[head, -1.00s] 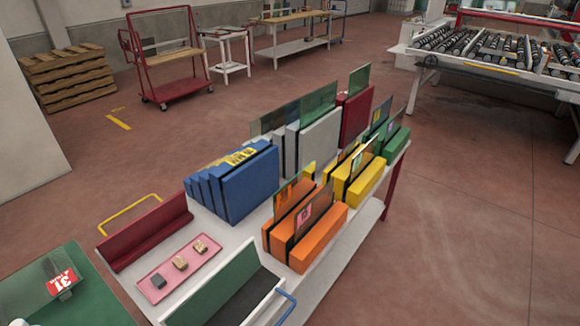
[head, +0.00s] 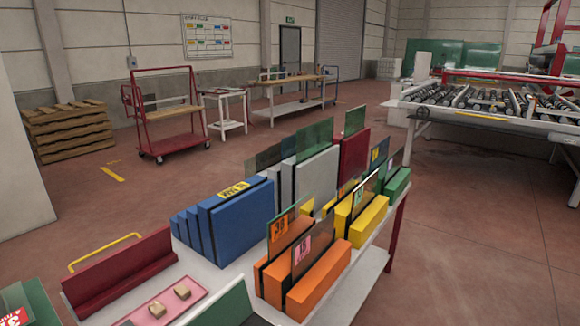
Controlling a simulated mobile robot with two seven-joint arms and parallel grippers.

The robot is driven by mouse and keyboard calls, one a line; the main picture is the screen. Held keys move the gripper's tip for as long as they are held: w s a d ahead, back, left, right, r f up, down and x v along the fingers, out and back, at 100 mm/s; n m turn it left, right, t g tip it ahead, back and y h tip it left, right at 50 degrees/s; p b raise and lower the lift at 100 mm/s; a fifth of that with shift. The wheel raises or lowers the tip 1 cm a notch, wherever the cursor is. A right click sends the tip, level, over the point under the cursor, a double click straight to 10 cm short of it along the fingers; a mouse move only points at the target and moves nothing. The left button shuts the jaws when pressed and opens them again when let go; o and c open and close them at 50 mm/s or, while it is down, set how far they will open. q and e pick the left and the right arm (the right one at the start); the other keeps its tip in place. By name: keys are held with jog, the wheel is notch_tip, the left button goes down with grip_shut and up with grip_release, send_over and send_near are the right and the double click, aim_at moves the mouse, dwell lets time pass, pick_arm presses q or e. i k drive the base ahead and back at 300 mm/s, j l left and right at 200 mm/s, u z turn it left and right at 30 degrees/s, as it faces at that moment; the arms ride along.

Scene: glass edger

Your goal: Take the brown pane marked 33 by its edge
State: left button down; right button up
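A brownish pane (head: 292,217) stands upright in a slot of the orange block rack (head: 325,277). Its orange label seems to read 33, though the print is small. Its lower part is hidden in the rack. In front of it, in the same rack, stands another brownish pane (head: 322,237) with a pink label that seems to read 18. Neither of my grippers is in view.
The rack stands on a long white table (head: 236,268). A blue block rack (head: 243,220) is left of it, and yellow (head: 371,219), green, grey and red blocks with panes stand behind. A pink tray (head: 188,308) with small blocks lies at the front left.

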aim_at(364, 195)
jog(key=i+l+u, duration=0.15)
jog(key=i+l, duration=0.15)
jog(key=i+l+u, duration=0.1)
jog(key=i+l, duration=0.2)
jog(key=i+l+u, duration=0.3)
jog(key=i+l, duration=0.2)
jog(key=l, duration=0.25)
jog(key=i+l+u, duration=0.1)
jog(key=i+l, duration=0.15)
jog(key=l, duration=0.15)
jog(key=i+l+u, duration=0.15)
jog(key=l, duration=0.3)
jog(key=i, duration=0.05)
